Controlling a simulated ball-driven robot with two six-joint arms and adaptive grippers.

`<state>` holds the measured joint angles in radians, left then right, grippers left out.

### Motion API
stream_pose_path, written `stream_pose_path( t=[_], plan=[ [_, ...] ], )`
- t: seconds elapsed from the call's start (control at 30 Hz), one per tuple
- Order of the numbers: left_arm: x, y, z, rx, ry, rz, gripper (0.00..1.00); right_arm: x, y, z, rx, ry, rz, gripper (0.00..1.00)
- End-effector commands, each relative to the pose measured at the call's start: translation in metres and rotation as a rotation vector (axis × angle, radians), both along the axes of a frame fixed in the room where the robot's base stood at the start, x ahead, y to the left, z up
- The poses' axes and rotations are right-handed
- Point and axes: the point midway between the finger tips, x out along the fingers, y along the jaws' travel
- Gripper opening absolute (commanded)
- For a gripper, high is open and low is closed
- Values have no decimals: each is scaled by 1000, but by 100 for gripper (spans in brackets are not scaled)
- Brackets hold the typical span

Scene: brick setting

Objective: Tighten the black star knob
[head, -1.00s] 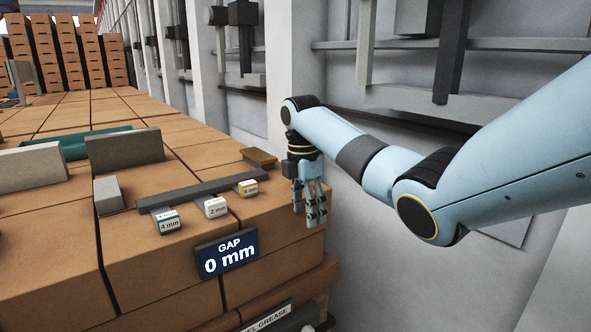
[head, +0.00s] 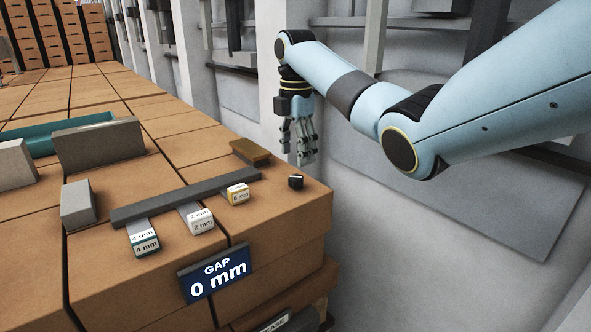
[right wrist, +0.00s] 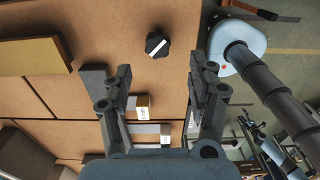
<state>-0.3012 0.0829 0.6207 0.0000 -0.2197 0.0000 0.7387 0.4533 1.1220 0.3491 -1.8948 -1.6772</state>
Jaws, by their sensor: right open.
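The black star knob (head: 296,182) sits on the brown brick top near its right front corner. In the right wrist view the knob (right wrist: 157,45) shows a white line across its top, ahead of the fingers and between their lines. My right gripper (head: 305,160) hangs above and slightly behind the knob in the head view, fingers down and apart from it. It is open and empty; its two fingers (right wrist: 155,85) are spread wide in the right wrist view.
A grey bar (head: 185,198) lies left of the knob, with gauge blocks marked 4 mm (head: 144,240), 2 mm (head: 200,220) and 6 mm (head: 238,193). A brown block (head: 250,152) stands behind. A sign (head: 216,275) reads GAP 0 mm. A wall is at the right.

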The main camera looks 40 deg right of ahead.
Motion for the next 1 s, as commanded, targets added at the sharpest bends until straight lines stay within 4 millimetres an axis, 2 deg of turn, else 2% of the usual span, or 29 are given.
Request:
stream_pose_path(
  t=[0.13, 0.3, 0.5, 0.7, 1.0],
  plan=[
    [-17, 8, 7, 9, 25, -2, 65, -1, 0, -29, 0, 4, -2, 58],
    [-10, 4, 9, 5, 16, 0, 65, 0, 0, -53, 1, 2, -1, 58],
    [9, -7, 10, -9, -13, 2, 65, 0, 0, -64, -1, 0, 0, 58],
    [9, -8, 10, -10, -13, 2, 65, 0, 0, -64, -1, 0, -1, 58],
    [0, -3, 10, -4, 1, 2, 65, 0, 0, -64, -1, 0, -1, 20]
  ],
)
